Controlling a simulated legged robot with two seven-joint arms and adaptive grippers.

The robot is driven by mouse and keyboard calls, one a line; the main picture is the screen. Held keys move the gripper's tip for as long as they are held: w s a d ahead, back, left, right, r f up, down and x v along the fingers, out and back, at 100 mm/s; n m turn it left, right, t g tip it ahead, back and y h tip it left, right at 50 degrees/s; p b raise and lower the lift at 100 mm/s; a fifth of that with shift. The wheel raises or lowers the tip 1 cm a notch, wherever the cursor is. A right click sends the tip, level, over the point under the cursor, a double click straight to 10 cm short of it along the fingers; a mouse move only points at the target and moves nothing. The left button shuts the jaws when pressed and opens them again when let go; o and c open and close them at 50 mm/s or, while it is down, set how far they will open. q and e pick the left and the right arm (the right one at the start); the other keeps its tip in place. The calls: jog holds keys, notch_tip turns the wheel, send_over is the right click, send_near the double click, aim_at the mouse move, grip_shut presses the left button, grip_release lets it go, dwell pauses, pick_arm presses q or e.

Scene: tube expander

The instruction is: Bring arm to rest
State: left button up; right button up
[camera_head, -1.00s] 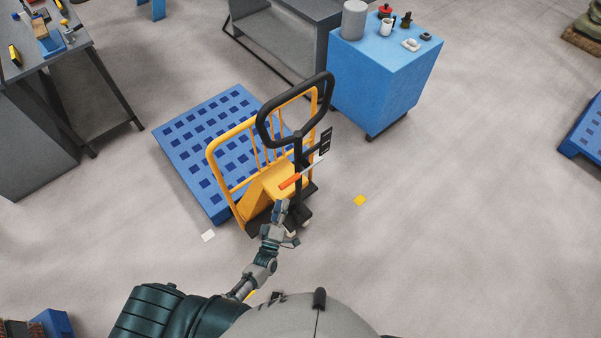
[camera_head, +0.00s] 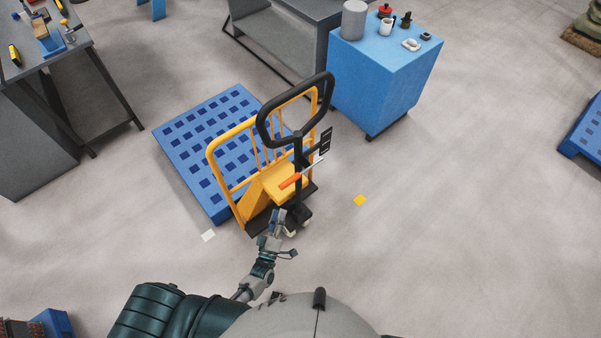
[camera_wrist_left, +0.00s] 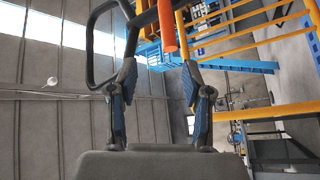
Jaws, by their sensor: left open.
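My left gripper (camera_head: 277,222) is in front of the yellow pallet jack, low and near its base in the head view. In the left wrist view its two fingers (camera_wrist_left: 158,85) stand apart with nothing between them. An orange-handled tool (camera_head: 290,181) with a light shaft rests at the yellow platform of the pallet jack (camera_head: 250,200), clear of the gripper. Its orange handle also shows in the left wrist view (camera_wrist_left: 167,28), beyond the fingertips. My right gripper is not in view.
The pallet jack's black handle (camera_head: 262,128) rises behind the gripper. A blue pallet (camera_head: 185,150) lies behind it. A blue cabinet (camera_head: 375,95) with cups stands at the back right. A grey workbench (camera_head: 85,50) is at the left.

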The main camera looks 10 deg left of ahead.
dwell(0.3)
pick_arm(q)
jog(key=s+a+f+m+g+h, duration=0.1)
jog(key=s+f+m+g, duration=0.35)
jog(key=f, duration=0.75)
jog(key=s+f+m+g, duration=0.3)
jog(key=s+f+g, duration=0.25)
jog(key=f, duration=0.65)
jog(key=s+a+f+m+g, duration=0.2)
jog(key=s+f, duration=0.3)
jog(key=s, duration=0.4)
jog(key=s+a+f+m+g+y, duration=0.1)
jog(key=s+f+g, duration=0.3)
jog(key=s, duration=0.6)
jog(key=s+a+f+m+g+b, duration=0.1)
jog(key=s+a+f+m+g, duration=0.2)
jog(key=s+f, duration=0.3)
jog(key=s, duration=0.3)
jog(key=shift+s+g+y, duration=0.4)
